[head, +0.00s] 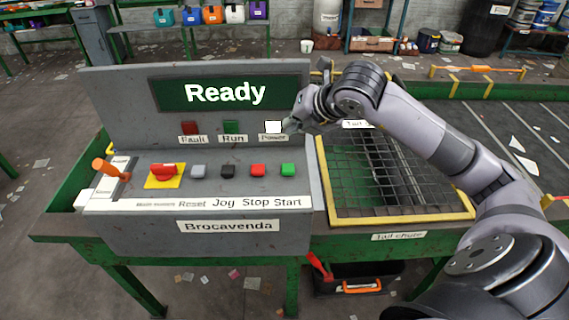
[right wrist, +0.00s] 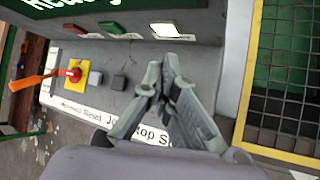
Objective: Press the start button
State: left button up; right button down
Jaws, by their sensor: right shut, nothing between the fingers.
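The green start button (head: 288,169) is at the right end of the button row on the grey console (head: 100,120), above the printed word Start. The red stop button (head: 258,170) is just left of it. My right gripper (head: 290,124) is shut and empty, in front of the upper panel beside the lit white Power lamp (head: 273,127), above and apart from the start button in the picture. In the right wrist view the shut fingers (right wrist: 160,78) cover the place of the stop and start buttons. My left gripper is out of view.
The screen (head: 226,93) reads Ready. A black jog button (head: 227,170), grey reset button (head: 198,170), red-yellow rotary switch (head: 165,173) and orange-handled lever (head: 109,170) are further left. A yellow-framed mesh grid (head: 327,183) lies right of the console.

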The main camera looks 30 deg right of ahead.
jog(key=b, duration=0.6)
send_over(291, 166)
notch_tip(291, 166, down, 8)
jog(key=shift+f, duration=0.2)
jog(key=shift+f+b, duration=0.3)
jog(key=shift+b, duration=0.05)
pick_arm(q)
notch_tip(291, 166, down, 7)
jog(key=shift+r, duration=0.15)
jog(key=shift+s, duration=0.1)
pick_arm(e)
jog(key=shift+r, duration=0.1)
dwell(0.3)
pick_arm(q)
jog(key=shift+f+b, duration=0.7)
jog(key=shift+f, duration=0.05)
pick_arm(e)
jog(key=shift+f, duration=0.4)
